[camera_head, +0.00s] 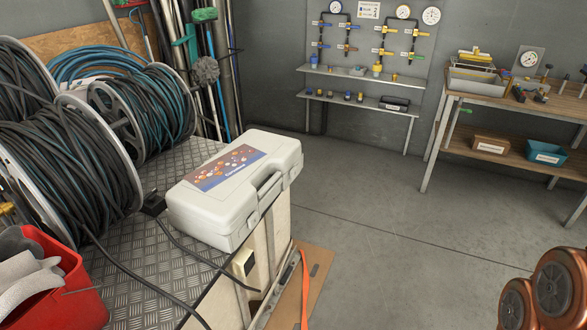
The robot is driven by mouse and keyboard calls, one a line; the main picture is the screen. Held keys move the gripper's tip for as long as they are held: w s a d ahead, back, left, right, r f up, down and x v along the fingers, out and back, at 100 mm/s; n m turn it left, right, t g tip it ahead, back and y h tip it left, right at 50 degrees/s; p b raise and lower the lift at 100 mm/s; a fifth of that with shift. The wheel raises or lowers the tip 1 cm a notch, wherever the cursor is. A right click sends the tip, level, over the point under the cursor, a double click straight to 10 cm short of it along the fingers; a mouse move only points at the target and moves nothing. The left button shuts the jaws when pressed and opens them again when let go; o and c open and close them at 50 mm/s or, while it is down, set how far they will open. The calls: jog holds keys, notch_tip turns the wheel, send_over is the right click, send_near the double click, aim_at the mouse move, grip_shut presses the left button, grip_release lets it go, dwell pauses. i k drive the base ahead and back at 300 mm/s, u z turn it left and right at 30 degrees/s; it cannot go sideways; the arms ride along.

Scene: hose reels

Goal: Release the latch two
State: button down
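A light grey plastic case (235,185) with a blue and orange label on its lid lies closed on the metal-topped bench at centre left. Its handle (268,190) is on the long side facing right. A small latch (253,218) shows on that side near the handle's near end. Another latch (294,173) seems to be near the far end, but it is small and hard to make out. I cannot tell which is latch two, or whether either is released. My gripper is not in view.
Hose reels (140,110) stand behind and left of the case. A red bin (60,285) is at lower left, and a dark cable (130,270) crosses the diamond-plate top (140,235). The floor (400,220) to the right is clear up to the workbench (500,90).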

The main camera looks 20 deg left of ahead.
aim_at(292, 174)
jog(key=u, duration=0.8)
jog(key=i, duration=1)
jog(key=u, duration=0.95)
